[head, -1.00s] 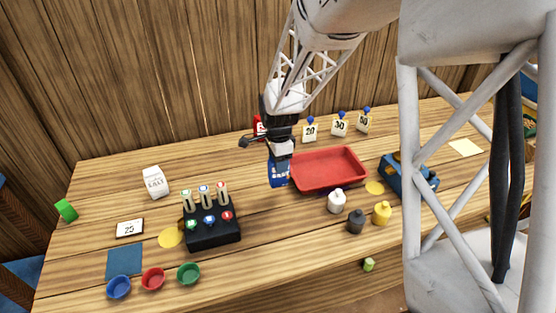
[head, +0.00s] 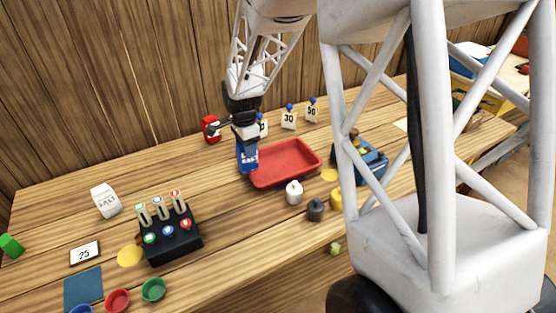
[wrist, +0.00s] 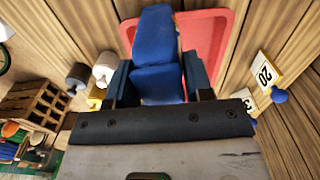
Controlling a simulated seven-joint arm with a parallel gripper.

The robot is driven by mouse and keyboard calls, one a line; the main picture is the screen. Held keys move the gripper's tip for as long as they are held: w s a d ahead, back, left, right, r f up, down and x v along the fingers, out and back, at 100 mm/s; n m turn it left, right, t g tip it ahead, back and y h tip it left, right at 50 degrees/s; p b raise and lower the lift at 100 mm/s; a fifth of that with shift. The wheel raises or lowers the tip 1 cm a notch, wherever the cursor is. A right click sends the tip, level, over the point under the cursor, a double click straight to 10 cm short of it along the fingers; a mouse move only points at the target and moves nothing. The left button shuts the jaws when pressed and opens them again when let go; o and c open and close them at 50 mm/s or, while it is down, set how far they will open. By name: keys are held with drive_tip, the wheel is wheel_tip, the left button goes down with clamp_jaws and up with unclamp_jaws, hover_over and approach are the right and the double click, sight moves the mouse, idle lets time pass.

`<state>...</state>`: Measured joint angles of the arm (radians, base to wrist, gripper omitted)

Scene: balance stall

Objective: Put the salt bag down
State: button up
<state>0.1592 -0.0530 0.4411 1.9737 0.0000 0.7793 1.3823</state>
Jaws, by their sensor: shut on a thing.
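My gripper (head: 246,138) is shut on a blue bag (head: 247,160), whose white lettering I cannot read. The bag hangs upright below the fingers at the left end of the red tray (head: 289,180), overlapping its rim in the head view. I cannot tell whether it touches the tray or table. In the wrist view the blue bag (wrist: 157,50) sits between the two fingers (wrist: 160,85), with the red tray (wrist: 208,35) behind it. A white bag (head: 106,201) with small dark lettering stands apart at the left of the table.
A black box (head: 172,240) with coloured buttons stands to the left. White (head: 294,193) and dark (head: 316,210) weights stand before the tray. Number tags (head: 289,119) and a red object (head: 211,128) stand behind. Bare wood lies between the black box and the tray.

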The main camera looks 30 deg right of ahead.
drive_tip(key=w+d+r, duration=0.2)
drive_tip(key=d+r, duration=0.2)
drive_tip(key=d, duration=0.9)
drive_tip(key=shift+f, duration=0.1)
wheel_tip(320, 180, down, 6)
drive_tip(key=shift+f, duration=0.15)
idle(0.3)
drive_tip(key=shift+f, duration=1.85)
drive_tip(key=o, duration=1.2)
drive_tip(key=shift+f, duration=0.15)
